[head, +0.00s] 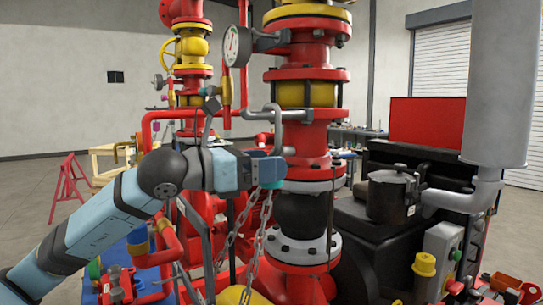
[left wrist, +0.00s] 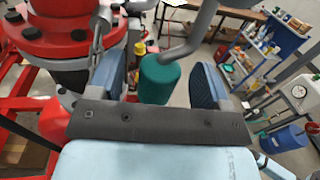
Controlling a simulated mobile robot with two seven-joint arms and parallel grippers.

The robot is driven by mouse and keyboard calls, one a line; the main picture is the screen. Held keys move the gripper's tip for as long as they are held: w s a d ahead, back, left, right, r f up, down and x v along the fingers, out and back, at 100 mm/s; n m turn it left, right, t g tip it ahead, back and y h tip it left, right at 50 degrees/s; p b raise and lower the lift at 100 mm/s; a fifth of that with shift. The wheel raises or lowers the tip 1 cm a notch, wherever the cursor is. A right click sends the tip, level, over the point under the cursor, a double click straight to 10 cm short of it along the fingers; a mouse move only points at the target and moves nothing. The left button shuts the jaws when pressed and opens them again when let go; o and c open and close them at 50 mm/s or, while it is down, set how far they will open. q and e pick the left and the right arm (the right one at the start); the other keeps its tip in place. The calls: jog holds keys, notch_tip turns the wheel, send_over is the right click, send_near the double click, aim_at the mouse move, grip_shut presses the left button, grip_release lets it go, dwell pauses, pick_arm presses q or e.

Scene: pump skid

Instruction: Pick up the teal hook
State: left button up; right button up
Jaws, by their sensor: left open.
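The teal hook has a thick teal cylindrical grip (left wrist: 160,78) with a grey bent rod (left wrist: 196,38) rising from it in the left wrist view. In the head view, a small part of the teal grip (head: 272,185) shows just below my fingers, and the rest is hard to make out. My left gripper (head: 268,165) is open beside the red pump column. In the left wrist view, the grip appears between the two spread fingers (left wrist: 158,82), nearer the left one. I cannot tell whether either finger touches it. My right gripper is not in view.
The red flanged column (head: 305,135) stands close to the fingers. A chain (head: 258,240) hangs below them. A pressure gauge (head: 236,45) is above. A black engine with a grey exhaust (head: 497,80) stands at right. A blue shelf (left wrist: 250,55) is farther off.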

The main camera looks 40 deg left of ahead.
pick_arm(q)
jog(key=shift+x, duration=0.75)
jog(key=c, duration=1.1)
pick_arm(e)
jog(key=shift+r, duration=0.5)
